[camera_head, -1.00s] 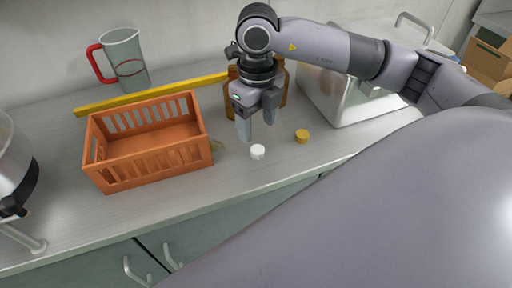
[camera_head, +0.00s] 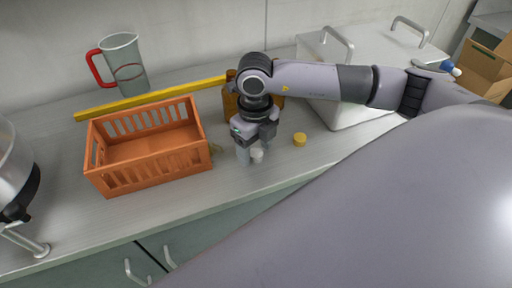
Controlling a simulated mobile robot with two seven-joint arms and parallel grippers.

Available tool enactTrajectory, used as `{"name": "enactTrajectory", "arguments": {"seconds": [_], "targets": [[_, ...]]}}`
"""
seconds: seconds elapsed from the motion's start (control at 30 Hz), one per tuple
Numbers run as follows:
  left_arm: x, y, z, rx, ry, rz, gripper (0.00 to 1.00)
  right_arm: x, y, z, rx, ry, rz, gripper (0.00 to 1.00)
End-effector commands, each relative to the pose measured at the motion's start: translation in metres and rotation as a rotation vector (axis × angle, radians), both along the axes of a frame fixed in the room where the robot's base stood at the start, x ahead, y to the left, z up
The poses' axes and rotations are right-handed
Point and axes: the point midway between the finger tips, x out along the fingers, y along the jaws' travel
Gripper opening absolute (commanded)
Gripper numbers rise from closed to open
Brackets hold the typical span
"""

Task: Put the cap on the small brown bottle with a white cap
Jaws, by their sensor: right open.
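A small white cap (camera_head: 258,156) lies on the grey worktop in front of the brown glass. My right gripper (camera_head: 256,150) is open and points down right at the white cap, its fingers low near the worktop. I cannot tell if a finger touches the cap. Brown glass (camera_head: 230,103) stands behind my right gripper, mostly hidden by it and the arm. I cannot tell whether this is one bottle or more, or which is the small one. My left gripper is not in view.
A yellow cap (camera_head: 300,139) lies to the right of the white cap. An orange crate (camera_head: 150,175) stands to the left. A yellow level bar (camera_head: 150,98) and a jug with a red handle (camera_head: 125,65) are behind it. A steel box (camera_head: 345,115) stands at the right.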

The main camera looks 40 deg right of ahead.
Motion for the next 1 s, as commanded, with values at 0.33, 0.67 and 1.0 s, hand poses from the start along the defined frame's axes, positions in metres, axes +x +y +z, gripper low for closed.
{"name": "enactTrajectory", "arguments": {"seconds": [0.33,0.67,1.0], "targets": [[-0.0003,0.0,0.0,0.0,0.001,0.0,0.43,0.0001,0.0001,-0.0039,0.0,-0.001,0.0,0.63],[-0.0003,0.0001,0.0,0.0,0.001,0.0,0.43,0.0002,0.0001,-0.0035,0.0,-0.001,0.0,0.05],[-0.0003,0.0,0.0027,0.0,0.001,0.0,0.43,0.0012,-0.0011,0.0008,0.0,-0.001,-0.001,0.05]]}}
